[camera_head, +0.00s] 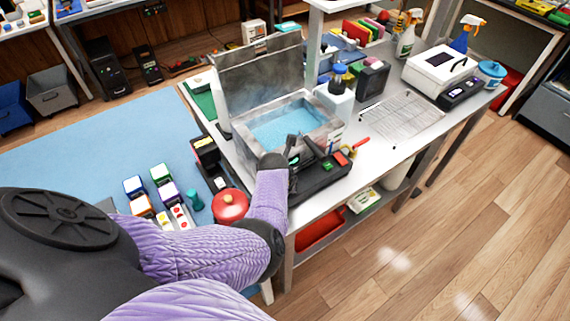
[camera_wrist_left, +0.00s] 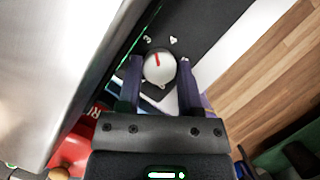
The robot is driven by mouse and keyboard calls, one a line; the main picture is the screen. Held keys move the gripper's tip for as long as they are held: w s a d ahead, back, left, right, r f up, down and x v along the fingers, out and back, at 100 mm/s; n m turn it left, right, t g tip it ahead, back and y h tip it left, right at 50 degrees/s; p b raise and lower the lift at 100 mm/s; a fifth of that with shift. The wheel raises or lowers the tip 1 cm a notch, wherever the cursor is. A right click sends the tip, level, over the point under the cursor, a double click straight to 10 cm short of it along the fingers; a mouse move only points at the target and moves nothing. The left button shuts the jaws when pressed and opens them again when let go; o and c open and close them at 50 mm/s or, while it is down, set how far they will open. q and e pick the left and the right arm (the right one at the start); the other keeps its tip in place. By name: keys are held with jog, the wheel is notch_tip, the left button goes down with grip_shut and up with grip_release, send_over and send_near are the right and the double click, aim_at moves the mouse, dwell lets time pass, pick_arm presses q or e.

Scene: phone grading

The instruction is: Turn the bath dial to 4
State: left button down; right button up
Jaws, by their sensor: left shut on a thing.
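The bath (camera_head: 322,127) is an open metal tank of blue liquid with its lid (camera_head: 262,72) raised. A black control panel (camera_head: 318,182) sits at its front. The dial (camera_wrist_left: 161,74) is a round white knob with a red pointer line, seen in the left wrist view. The line points up and slightly left, between the printed 3 and 4, a little nearer the 3. My left gripper (camera_wrist_left: 160,84) is shut on the dial, one finger on each side; it also shows above the panel in the head view (camera_head: 291,152). The dial is hidden there. My right gripper is not in view.
A red-handled tool (camera_head: 359,144) lies by the panel. A red round pot (camera_head: 230,206) is left of my forearm. A white machine (camera_head: 437,72) stands at the far right.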

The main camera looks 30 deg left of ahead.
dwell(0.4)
pick_arm(q)
jog(key=shift+c, duration=1.3)
grip_release()
